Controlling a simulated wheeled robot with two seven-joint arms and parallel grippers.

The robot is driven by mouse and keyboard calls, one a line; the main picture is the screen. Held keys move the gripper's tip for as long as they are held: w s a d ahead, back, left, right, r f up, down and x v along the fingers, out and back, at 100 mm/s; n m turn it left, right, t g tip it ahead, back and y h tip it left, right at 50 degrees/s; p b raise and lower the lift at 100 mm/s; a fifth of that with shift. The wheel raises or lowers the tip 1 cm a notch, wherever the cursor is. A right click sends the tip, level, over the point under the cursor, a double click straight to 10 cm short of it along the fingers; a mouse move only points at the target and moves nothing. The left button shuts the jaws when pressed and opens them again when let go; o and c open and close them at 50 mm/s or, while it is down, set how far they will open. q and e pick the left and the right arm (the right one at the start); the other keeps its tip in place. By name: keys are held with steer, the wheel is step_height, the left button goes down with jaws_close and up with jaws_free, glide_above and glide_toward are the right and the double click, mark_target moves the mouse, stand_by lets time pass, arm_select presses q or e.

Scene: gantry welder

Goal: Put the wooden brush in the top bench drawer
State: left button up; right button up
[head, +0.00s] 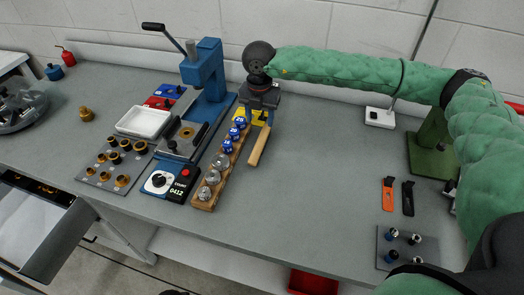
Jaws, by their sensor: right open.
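The wooden brush (259,147) lies on the grey bench top, right of a wooden rack; its light handle points toward the front edge. Its far end is hidden by my right gripper. My right gripper (264,112) points down at the brush's far end, with its jaws open; whether it touches the brush cannot be told. What looks like a pulled-out bench drawer (62,240) with a dark front stands at the lower left, its pale inside showing. My left gripper is not in view.
A blue press (205,70) and a white tray (144,122) stand left of the brush. The wooden rack (212,184) holds blue and silver pieces. Orange and black tools (388,195) lie at the right. A red bin (313,283) sits below the front edge. The bench middle is clear.

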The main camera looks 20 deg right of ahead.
mark_target(262, 138)
steer(key=shift+f+b, duration=0.4)
steer(key=shift+f, duration=0.45)
steer(key=shift+f+p, duration=0.55)
steer(key=shift+f, duration=0.7)
steer(key=f, duration=0.1)
steer(key=f+p, duration=0.1)
steer(key=f, duration=0.1)
steer(key=f+p, duration=0.1)
steer(key=shift+s+d+f, duration=0.1)
steer(key=shift+d+f, duration=0.1)
steer(key=shift+d, duration=0.1)
steer(key=shift+f+p, duration=0.3)
steer(key=shift+f, duration=0.1)
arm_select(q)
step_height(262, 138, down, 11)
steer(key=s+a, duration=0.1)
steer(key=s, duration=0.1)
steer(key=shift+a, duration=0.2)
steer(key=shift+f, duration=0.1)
arm_select(e)
steer(key=shift+c, duration=0.4)
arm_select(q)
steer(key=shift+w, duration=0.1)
arm_select(e)
jaws_close()
